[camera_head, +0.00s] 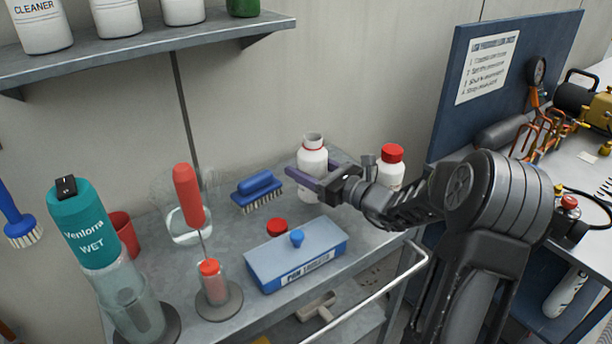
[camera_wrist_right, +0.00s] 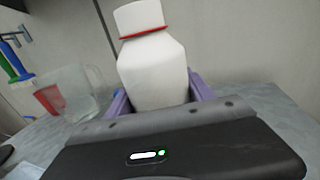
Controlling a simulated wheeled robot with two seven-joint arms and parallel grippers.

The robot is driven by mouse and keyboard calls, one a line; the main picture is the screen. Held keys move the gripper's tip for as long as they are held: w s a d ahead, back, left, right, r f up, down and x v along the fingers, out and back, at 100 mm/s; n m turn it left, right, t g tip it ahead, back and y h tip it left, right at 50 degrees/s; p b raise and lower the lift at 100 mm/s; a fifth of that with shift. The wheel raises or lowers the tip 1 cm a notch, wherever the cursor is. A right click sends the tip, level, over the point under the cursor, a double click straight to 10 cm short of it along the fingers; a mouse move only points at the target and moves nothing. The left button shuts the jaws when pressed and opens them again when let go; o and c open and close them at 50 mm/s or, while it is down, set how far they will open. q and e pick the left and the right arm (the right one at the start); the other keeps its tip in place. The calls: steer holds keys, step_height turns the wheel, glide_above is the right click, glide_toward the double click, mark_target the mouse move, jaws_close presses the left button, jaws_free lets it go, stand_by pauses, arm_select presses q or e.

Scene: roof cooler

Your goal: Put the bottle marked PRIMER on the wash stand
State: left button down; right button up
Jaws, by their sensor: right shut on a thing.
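My right gripper (camera_head: 314,182) is shut on a white bottle (camera_head: 312,162) with a white neck and a red ring. In the wrist view this bottle (camera_wrist_right: 154,72) stands nearly upright between the purple fingers, and no lettering shows on it. It is at the back of a grey metal-topped stand (camera_head: 345,262); I cannot tell whether its base touches the top. A second white bottle (camera_head: 391,168) with a red cap stands to the right, partly behind my arm. No PRIMER marking is readable. My left gripper is out of view.
On the stand are a blue brush (camera_head: 258,190), a blue-grey box (camera_head: 296,254), a red cap (camera_head: 277,228), a clear jug (camera_head: 183,222) and a red-handled tool (camera_head: 188,195). A shelf (camera_head: 150,48) with containers, one marked CLEANER (camera_head: 40,25), hangs above. A blue panel (camera_head: 480,85) rises at right.

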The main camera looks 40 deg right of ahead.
steer(key=shift+f, duration=1.25)
steer(key=shift+f, duration=0.1)
steer(key=shift+f, duration=0.15)
steer(key=o, duration=1.4)
steer(key=shift+r, duration=0.2)
steer(key=b+v, duration=0.1)
steer(key=v, duration=1.1)
